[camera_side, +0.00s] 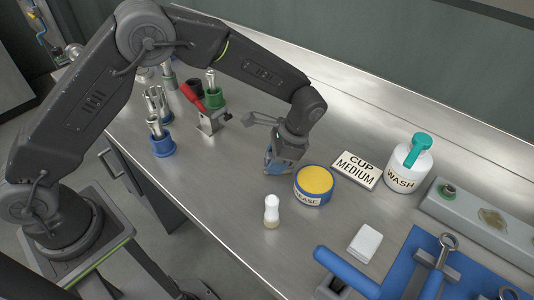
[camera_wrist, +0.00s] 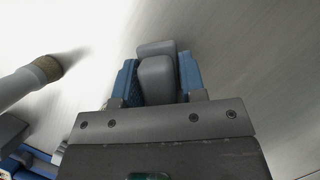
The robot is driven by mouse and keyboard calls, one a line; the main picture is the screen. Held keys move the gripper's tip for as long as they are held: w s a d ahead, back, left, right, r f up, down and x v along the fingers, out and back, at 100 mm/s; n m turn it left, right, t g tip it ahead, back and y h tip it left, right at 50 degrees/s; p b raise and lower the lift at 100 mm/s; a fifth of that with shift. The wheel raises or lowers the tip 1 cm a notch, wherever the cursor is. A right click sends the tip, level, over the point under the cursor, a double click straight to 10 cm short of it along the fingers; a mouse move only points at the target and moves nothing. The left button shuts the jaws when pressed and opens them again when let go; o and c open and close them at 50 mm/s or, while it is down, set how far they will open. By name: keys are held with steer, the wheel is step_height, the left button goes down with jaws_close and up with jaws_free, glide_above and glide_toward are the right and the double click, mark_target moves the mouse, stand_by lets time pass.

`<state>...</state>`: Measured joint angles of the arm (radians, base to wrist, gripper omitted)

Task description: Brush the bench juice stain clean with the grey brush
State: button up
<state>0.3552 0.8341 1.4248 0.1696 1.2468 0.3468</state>
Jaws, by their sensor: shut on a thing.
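My gripper (camera_side: 279,164) is low over the middle of the steel bench, left of the grease tin. In the wrist view my gripper (camera_wrist: 158,82) has its blue fingers shut on a grey block-like thing, which I take to be the grey brush (camera_wrist: 156,48). Its working face is hidden, and I cannot tell whether it touches the bench. The side view does not show the brush clearly. No juice stain shows plainly on the bench (camera_side: 240,180); a brownish patch (camera_side: 492,220) shows on the grey rail at the right, and I cannot tell what it is.
The yellow-topped grease tin (camera_side: 314,184) is close right of my gripper. A small white upright piece (camera_side: 271,211) stands in front. The CUP MEDIUM sign (camera_side: 355,169), WASH bottle (camera_side: 408,165), white block (camera_side: 364,244) and blue tray (camera_side: 402,262) are rightward. A red-handled fixture (camera_side: 210,112) is left.

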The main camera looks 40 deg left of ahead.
steer(key=shift+d+r, duration=0.1)
steer(key=shift+d, duration=0.65)
steer(key=shift+a+r, duration=0.1)
steer(key=shift+r, duration=4)
steer(key=shift+s+a, duration=0.1)
